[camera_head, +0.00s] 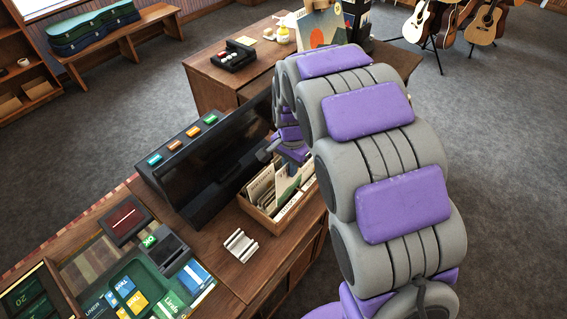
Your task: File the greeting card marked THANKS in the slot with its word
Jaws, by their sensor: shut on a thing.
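A wooden card box (270,222) stands on the counter near the middle of the view, with a label on its front end. Upright cream dividers with printed words (261,187) stand in it, and the words are too small to read surely. My arm arches over from the right, and its end comes down at the box. My gripper (268,152) is small and partly hidden there, just above the far side of the box. It is shut on what seems to be a card (284,180), greenish, among the dividers. I cannot read THANKS on it, nor tell which slot it is at.
A small white rack (240,246) stands on the counter in front. A green tray (128,272) with packets is at lower left. A second table (212,85) stands behind, and guitars (418,22) at upper right.

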